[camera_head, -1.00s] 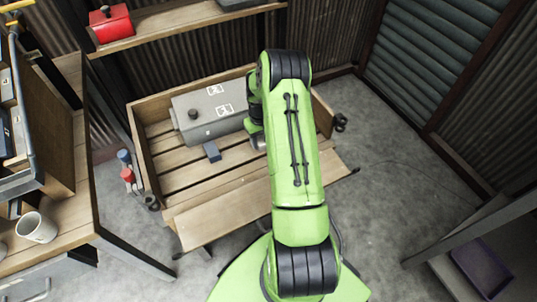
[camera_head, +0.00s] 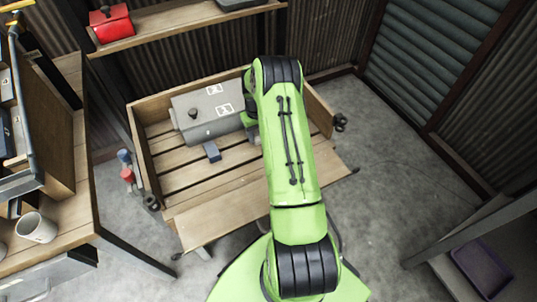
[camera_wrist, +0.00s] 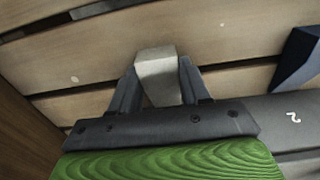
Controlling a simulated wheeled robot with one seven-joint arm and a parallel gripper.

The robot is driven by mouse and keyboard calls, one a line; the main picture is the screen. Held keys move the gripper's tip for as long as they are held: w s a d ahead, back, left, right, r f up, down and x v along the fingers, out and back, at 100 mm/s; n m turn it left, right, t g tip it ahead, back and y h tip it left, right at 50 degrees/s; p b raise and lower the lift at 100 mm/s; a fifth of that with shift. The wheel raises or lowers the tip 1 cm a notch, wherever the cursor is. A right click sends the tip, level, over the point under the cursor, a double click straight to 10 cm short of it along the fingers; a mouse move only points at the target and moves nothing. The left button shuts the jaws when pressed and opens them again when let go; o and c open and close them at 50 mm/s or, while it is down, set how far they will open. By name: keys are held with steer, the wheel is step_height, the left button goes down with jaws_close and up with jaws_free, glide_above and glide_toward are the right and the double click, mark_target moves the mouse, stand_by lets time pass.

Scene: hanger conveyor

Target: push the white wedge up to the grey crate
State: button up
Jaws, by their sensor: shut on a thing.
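The white wedge (camera_wrist: 161,90) is between the two dark fingers of my gripper (camera_wrist: 158,66) in the wrist view, low over the wooden slats. My gripper is shut on it. The grey crate (camera_head: 207,98), a long grey box with white labels, lies at the back of the wooden bed. Its grey side (camera_wrist: 285,112) shows at the right of the wrist view, apart from the wedge. In the head view my arm hides the wedge and most of my gripper, near the crate's right end.
A small blue wedge (camera_head: 212,151) sits against the crate's front; it also shows in the wrist view (camera_wrist: 299,60). The slatted wooden bed (camera_head: 220,205) has raised sides. Its front left slats are clear. A workbench with a white mug (camera_head: 37,227) stands at left.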

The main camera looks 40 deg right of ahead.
steer(key=shift+w, duration=0.15)
steer(key=o, duration=1)
steer(key=shift+c, duration=0.2)
step_height(320, 180, up, 16)
steer(key=p, duration=0.5)
steer(key=shift+f, duration=0.2)
